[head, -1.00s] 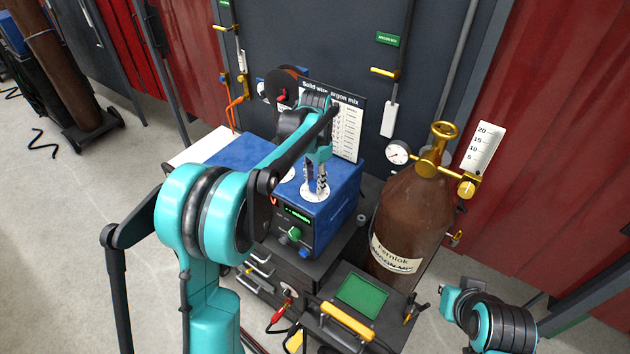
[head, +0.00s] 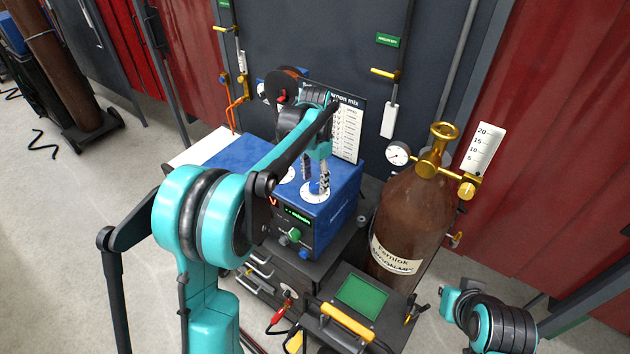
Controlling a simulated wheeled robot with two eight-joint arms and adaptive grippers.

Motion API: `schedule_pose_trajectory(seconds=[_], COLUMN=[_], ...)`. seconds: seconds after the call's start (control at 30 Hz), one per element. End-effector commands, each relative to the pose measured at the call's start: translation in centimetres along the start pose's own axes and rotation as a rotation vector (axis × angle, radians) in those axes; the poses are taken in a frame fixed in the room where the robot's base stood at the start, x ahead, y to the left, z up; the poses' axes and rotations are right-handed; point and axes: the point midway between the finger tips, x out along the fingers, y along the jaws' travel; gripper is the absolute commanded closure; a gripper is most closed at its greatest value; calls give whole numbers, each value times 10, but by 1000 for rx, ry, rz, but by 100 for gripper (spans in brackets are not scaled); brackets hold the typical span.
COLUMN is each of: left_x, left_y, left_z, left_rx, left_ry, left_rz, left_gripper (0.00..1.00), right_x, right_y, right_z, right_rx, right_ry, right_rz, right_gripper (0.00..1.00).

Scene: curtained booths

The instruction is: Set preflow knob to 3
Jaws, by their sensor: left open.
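The blue welder box (head: 333,213) stands on a dark cart. Its top carries a round white dial plate (head: 313,197) and a second one (head: 289,174), partly covered by my left arm. My left gripper (head: 315,182) points down over the nearer plate, fingers apart. Any knob there is hidden or too small to make out, and I cannot tell whether the fingers touch it. The front panel has a lit green display (head: 297,215), a green knob (head: 294,235) and a small blue knob (head: 304,253). No preflow label is readable. My right arm shows at lower right, without a clear gripper.
A brown gas cylinder (head: 410,230) with a brass valve and gauge (head: 398,153) stands right of the box. A white chart (head: 348,130) stands behind it, partly covered by my arm. A green-topped case (head: 362,292) with a yellow handle (head: 347,322) is in front.

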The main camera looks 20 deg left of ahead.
Motion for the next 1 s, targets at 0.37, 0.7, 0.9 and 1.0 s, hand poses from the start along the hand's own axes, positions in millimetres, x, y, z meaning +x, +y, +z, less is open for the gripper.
schedule_pose_trajectory(seconds=[0.37, 0.7, 0.9, 1.0], left_x=[-79, -108, -108, -108], left_y=[0, 0, 0, 0], left_z=[0, 0, 0, 0], left_rx=[0, 0, 0, 0], left_ry=[0, 0, 0, 0], left_rz=[0, 0, 0, 0], left_gripper=[49, 49, 49, 49], right_x=[0, 0, 0, 0], right_y=[0, 0, 0, 0], right_z=[0, 0, 0, 0], right_rx=[0, 0, 0, 0], right_ry=[0, 0, 0, 0], right_rz=[0, 0, 0, 0], right_gripper=[100, 100, 100, 100])
